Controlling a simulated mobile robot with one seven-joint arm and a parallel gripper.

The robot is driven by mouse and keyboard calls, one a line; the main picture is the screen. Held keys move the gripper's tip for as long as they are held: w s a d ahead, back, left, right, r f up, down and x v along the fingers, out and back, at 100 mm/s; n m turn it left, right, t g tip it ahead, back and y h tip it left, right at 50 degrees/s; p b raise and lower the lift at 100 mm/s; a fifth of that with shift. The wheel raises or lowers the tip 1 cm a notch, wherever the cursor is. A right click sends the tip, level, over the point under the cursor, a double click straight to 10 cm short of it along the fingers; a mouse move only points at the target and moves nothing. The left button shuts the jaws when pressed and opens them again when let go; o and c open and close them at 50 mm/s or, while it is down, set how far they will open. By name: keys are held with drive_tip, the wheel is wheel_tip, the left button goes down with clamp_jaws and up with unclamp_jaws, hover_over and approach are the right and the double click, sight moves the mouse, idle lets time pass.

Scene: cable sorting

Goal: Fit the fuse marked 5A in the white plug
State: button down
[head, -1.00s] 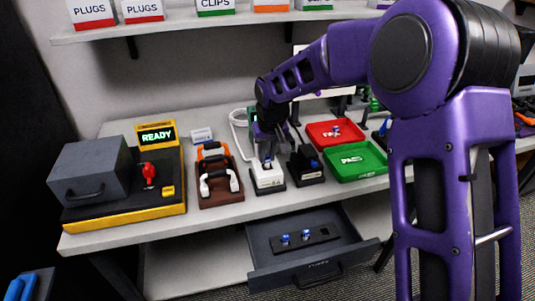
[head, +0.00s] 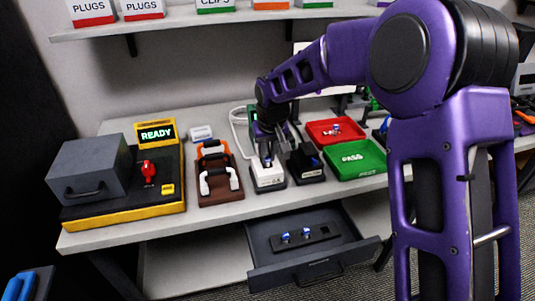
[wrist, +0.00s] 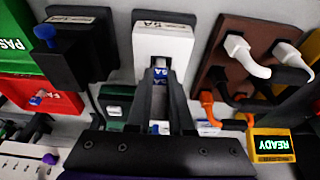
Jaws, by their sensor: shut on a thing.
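The white plug (head: 268,176) stands on a dark base on the bench, with a 5A label at its front edge. It also shows in the wrist view (wrist: 163,42). My gripper (wrist: 160,85) points down at the plug's slot, with its fingers close together on a small fuse (wrist: 160,72) with a blue band and a 5A marking. The fuse is at the slot opening; the fingers partly hide it, and I cannot tell how deep it sits. In the head view my gripper (head: 267,155) is right over the plug.
A black plug (head: 306,165) with a blue-topped part stands close on the right. A brown rack with handled leads (head: 220,190) is on the left. Red (head: 320,140) and green (head: 358,160) trays lie to the right. An open drawer (head: 285,270) below holds two blue fuses (head: 306,233).

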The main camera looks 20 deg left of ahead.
drive_tip(key=shift+f, duration=0.1)
drive_tip(key=shift+c, duration=0.9)
unclamp_jaws()
drive_tip(key=shift+r+p, duration=2.3)
drive_tip(key=shift+r, duration=1.7)
